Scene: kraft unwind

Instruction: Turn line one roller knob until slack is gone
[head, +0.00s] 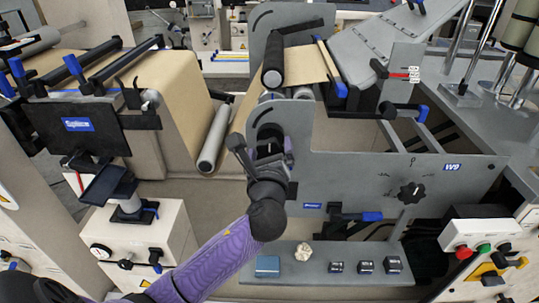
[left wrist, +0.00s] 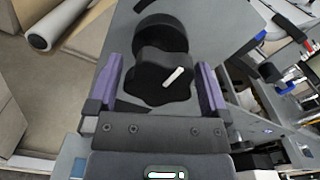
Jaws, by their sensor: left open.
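A black lobed roller knob (left wrist: 160,82) with a white pointer mark sits on a grey plate in the left wrist view. Its pointer leans up and to the right. My left gripper (left wrist: 158,64) is open, with one purple finger on each side of the knob and visible gaps between fingers and knob. In the head view my left gripper (head: 264,152) is at the grey machine plate (head: 330,165) and largely hides the knob. Brown kraft web (head: 165,85) runs over rollers at left, with a pale roller (head: 213,140) beside the plate. My right gripper is not in view.
Another black knob (head: 411,193) is on the plate at right. A grey shelf (head: 320,277) below carries a blue box (head: 267,266), a crumpled lump (head: 303,251) and several small dark parts. A button box (head: 480,235) stands at right, a black "Splice" panel (head: 77,126) at left.

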